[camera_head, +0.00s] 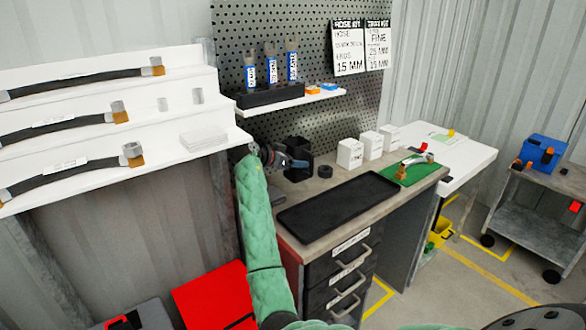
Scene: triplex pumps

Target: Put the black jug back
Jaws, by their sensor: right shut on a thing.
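The black jug (299,152) stands upright at the back left of the workbench top (322,182), against the perforated wall panel. My right arm, in a green quilted sleeve, reaches up from the bottom of the head view. My right gripper (287,162) meets the jug from its left side and is shut on it. The exact grip on the jug is small and partly hidden. The jug looks to be on or just over the bench; I cannot tell which. My left gripper is not in view.
A black tray (338,208) lies across the bench front. A small black ring (325,171) and white boxes (350,153) stand beside the jug. A green mat (413,171) holds small fittings at the right. White shelves (165,160) with hoses stand close on the left.

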